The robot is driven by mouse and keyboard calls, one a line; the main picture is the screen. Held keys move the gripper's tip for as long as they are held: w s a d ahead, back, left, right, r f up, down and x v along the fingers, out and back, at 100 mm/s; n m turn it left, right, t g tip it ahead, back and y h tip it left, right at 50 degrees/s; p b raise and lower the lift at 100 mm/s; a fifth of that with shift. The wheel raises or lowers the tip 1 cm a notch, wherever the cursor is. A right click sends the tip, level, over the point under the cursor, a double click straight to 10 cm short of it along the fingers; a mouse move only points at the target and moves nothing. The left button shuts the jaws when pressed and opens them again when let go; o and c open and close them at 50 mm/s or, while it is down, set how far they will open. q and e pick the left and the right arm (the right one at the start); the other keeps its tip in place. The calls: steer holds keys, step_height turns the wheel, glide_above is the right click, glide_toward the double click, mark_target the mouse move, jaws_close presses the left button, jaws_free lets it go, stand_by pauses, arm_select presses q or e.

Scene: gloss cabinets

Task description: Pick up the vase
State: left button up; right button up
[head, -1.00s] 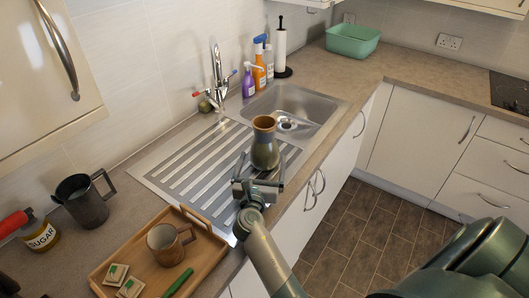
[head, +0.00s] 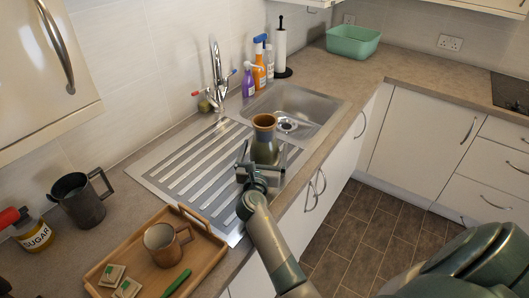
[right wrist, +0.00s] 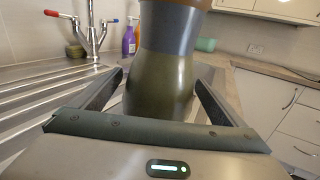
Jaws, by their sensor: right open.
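The vase (head: 264,148) stands upright on the ribbed metal drainboard, just in front of the sink bowl. It has a brown rim, a blue-grey neck and an olive-green body. My right gripper (head: 263,160) is open, with its fingers on either side of the vase's body. In the right wrist view the vase (right wrist: 160,85) fills the space between the two dark fingers, and a small gap seems to show at each side. Its top is cut off there. My left gripper is not in view.
A wooden tray (head: 213,251) with a mug (head: 160,247) lies at the front left. A metal jug (head: 78,203) and a sugar jar (head: 34,236) are further left. The tap (head: 217,78) and spray bottles (head: 259,68) stand behind the sink (head: 306,105).

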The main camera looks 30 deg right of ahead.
mark_target(268, 136)
steer(key=shift+w+d, duration=0.1)
stand_by(0.4)
steer(key=shift+r, duration=0.15)
steer(key=c, duration=1.7)
steer(key=shift+r, duration=0.1)
steer(key=shift+c, duration=0.2)
steer(key=shift+r, duration=0.65)
steer(key=r, duration=0.1)
steer(key=d+r, duration=0.1)
steer(key=r, duration=0.1)
steer(key=shift+s+r, duration=0.1)
steer(key=shift+s, duration=0.1)
steer(key=s+d+r, duration=0.5)
steer(key=d+r, duration=0.1)
steer(key=d, duration=0.3)
steer(key=shift+s+r, duration=0.15)
steer(key=shift+s, duration=0.2)
